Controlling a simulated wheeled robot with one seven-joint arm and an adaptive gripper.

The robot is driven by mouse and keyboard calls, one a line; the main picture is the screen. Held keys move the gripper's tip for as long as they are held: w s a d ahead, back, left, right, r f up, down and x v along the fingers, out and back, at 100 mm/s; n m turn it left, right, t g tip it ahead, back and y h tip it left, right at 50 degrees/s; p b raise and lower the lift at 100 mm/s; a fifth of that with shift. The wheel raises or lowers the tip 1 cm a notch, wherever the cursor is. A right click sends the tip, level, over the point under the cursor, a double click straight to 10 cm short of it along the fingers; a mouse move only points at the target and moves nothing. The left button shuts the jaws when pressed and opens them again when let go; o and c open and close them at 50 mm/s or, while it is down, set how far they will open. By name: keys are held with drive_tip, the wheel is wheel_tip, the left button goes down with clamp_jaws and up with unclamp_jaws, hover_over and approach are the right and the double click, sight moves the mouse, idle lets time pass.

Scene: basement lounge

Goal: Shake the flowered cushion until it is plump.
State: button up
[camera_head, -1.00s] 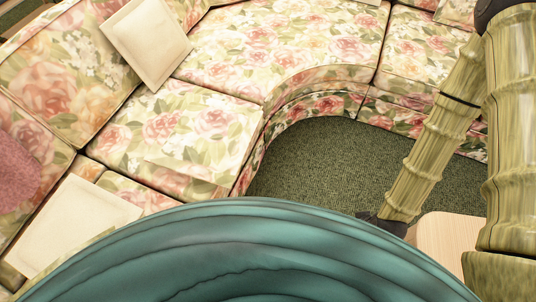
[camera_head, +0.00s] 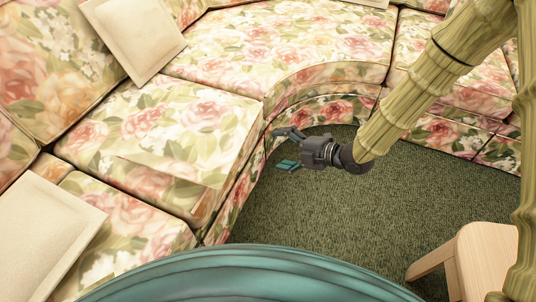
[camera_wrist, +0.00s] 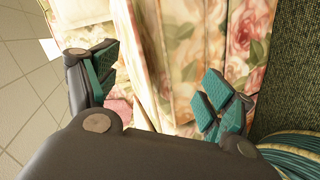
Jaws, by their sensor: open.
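A flowered cushion (camera_head: 190,145) appears to lie flat on the sofa seat at left centre in the head view. Its print matches the sofa, so its outline is hard to tell; a pale front edge shows. My gripper (camera_head: 284,149) is open and empty, to the right of the cushion, beside the curved sofa front and above the green carpet. In the wrist view, the teal-padded fingers of my gripper (camera_wrist: 160,88) are spread wide. Flowered fabric (camera_wrist: 178,60) shows beyond and between them, with no contact visible. I cannot tell whether this is cushion or sofa.
The flowered sofa (camera_head: 310,40) curves around the carpet (camera_head: 310,220). A cream cushion (camera_head: 134,35) leans at the back, and another (camera_head: 45,235) is at lower left. A pale wooden stool or small table (camera_head: 485,262) stands at lower right. The carpet between is clear.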

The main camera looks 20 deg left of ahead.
sight(244, 140)
drive_tip(key=shift+w+a+f+n+g+y+b, duration=0.1)
drive_tip(key=shift+a+f+n+g+y+b, duration=0.25)
drive_tip(key=shift+a+n+b, duration=1.4)
drive_tip(key=shift+s+a+f+n+g+y+b, duration=0.15)
drive_tip(key=shift+a+n+g+b, duration=0.25)
drive_tip(key=shift+a, duration=2.6)
drive_tip(key=shift+w+a+f+n+g+y+b, duration=0.35)
drive_tip(key=shift+a+n+b, duration=0.75)
drive_tip(key=shift+a, duration=1.3)
drive_tip(key=shift+s, duration=0.2)
